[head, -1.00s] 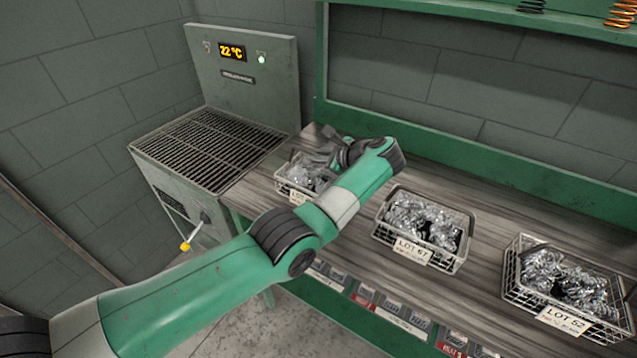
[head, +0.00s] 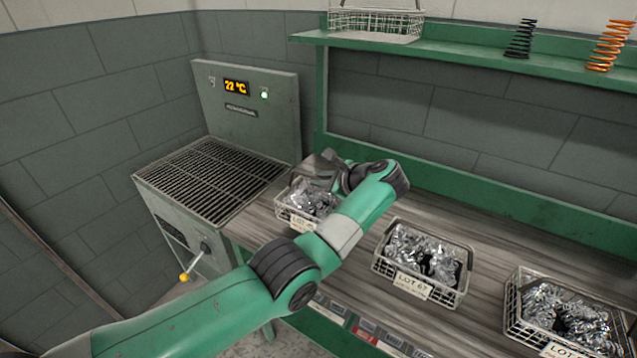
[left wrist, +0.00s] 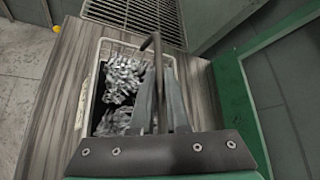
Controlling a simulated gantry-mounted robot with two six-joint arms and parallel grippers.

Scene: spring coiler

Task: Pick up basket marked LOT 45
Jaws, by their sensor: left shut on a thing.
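The leftmost wire basket (head: 281,212) stands on the wooden bench, full of shiny metal parts. Its tag (head: 302,224) starts with "LOT", but my arm hides the rest, so I cannot read its number. My left gripper (head: 325,178) is at this basket's handle, partly hidden behind my wrist. In the left wrist view, the fingers (left wrist: 160,105) are shut on the upright dark handle (left wrist: 156,62) above the basket (left wrist: 84,105). I cannot see clear space under the basket. My right gripper is out of view.
A basket tagged LOT 67 (head: 412,285) stands in the middle of the bench (head: 480,250), and another basket (head: 512,300) at right. A grated machine (head: 215,170) showing 22 °C stands left. A shelf (head: 460,45) holds an empty basket (head: 375,22) and springs (head: 608,47).

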